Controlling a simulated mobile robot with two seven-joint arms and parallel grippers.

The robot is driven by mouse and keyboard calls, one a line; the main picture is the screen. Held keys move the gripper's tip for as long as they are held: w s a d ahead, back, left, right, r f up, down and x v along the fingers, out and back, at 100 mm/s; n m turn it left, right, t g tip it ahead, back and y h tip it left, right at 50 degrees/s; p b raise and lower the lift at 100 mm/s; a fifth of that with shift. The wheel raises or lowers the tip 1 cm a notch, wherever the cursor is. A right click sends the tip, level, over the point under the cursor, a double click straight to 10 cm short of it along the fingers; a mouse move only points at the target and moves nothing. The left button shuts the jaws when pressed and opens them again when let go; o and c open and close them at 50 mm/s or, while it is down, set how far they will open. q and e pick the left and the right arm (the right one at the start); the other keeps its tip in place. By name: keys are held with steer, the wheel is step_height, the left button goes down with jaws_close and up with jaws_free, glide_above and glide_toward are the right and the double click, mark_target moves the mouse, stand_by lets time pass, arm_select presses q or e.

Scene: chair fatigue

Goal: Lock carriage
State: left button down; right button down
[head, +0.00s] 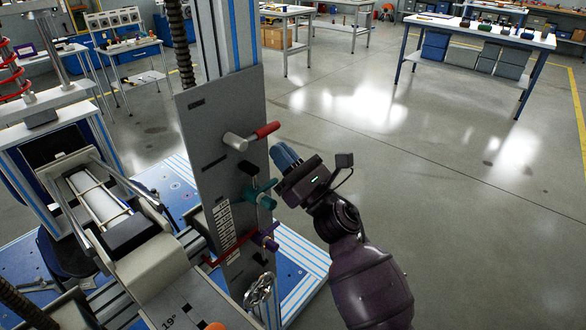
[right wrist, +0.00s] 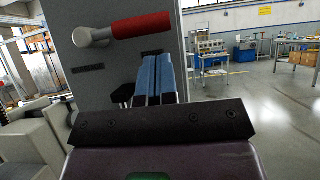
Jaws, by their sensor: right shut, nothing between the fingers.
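A grey upright panel (head: 200,130) carries several handles. A lever with a red grip (head: 266,130) on a silver pivot (head: 235,142) is the topmost; its red grip (right wrist: 141,25) also shows in the right wrist view, pointing right. Below it sits a teal handle (head: 259,191), and lower a purple knob (head: 265,236). My right gripper (head: 284,156) has blue fingers, closed together and empty. It is right of the panel, just below the red grip and apart from it; its fingers (right wrist: 158,75) point toward the panel. I cannot tell which handle locks the carriage. My left gripper is out of view.
A machine with rails and a grey housing (head: 150,268) stands left of the panel, on a blue base (head: 300,262). A small handwheel (head: 258,290) is low on the panel's right side. The floor (head: 440,210) to the right is clear. Workbenches stand farther back.

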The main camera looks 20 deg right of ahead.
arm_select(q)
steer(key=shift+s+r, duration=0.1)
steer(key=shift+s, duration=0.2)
arm_select(e)
steer(key=shift+w+a+r, duration=0.1)
steer(key=shift+w+r, duration=0.05)
steer(key=shift+r, duration=0.75)
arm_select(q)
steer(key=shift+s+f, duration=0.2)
